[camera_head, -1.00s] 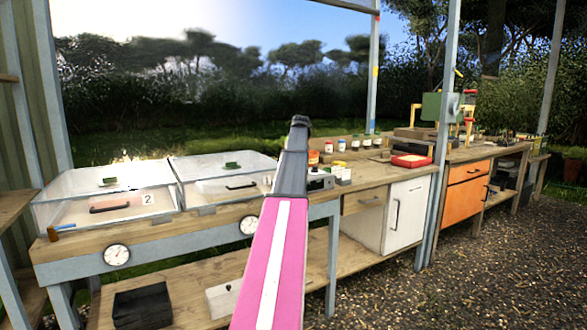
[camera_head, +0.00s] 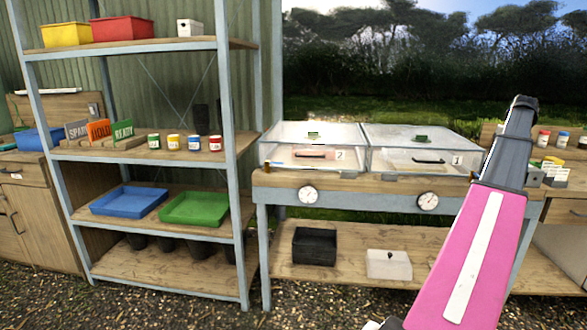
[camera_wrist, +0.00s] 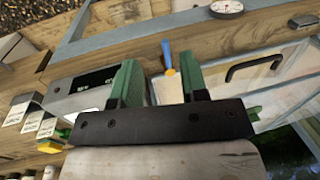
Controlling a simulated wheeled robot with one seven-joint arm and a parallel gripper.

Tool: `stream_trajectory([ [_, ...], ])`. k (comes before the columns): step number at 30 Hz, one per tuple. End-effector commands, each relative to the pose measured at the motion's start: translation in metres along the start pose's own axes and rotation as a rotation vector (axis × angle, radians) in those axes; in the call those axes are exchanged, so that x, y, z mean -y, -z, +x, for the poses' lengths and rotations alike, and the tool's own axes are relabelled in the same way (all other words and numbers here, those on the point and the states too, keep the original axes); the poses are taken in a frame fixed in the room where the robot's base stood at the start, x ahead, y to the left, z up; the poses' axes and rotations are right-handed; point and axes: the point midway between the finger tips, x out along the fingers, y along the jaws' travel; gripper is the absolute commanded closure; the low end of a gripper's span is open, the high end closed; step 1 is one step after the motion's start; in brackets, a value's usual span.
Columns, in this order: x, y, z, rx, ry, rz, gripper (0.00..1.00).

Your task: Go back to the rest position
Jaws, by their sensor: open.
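My gripper (camera_wrist: 157,82) shows in the wrist view as two green fingers on a dark bar. The fingers are apart, with nothing visibly gripped. A small blue-handled tool (camera_wrist: 168,56) with a pale end shows in the gap, seemingly on the bench beyond. My pink arm (camera_head: 472,255) with a white stripe rises at the right of the head view. The fingers cannot be made out there.
Clear-lidded cases marked 2 (camera_head: 312,135) and 1 (camera_head: 420,135) stand on the wooden bench (camera_head: 360,184). A shelf rack (camera_head: 232,170) on the left holds trays, bins and jars. A grey box (camera_wrist: 82,88) lies near my gripper. Gravel ground (camera_head: 215,312) is open in front.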

Motion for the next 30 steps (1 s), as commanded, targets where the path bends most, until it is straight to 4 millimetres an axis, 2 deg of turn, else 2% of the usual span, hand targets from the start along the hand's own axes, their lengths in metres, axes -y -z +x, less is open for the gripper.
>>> stream_trajectory([
  [11,0.035,0.011,0.046,0.008,-0.009,-0.007,0.60],
  [17,0.068,0.018,0.087,0.015,-0.018,-0.014,0.60],
  [23,0.122,0.023,0.151,0.024,-0.033,-0.026,0.60],
  [30,0.225,0.013,0.264,0.037,-0.066,-0.053,0.60],
])
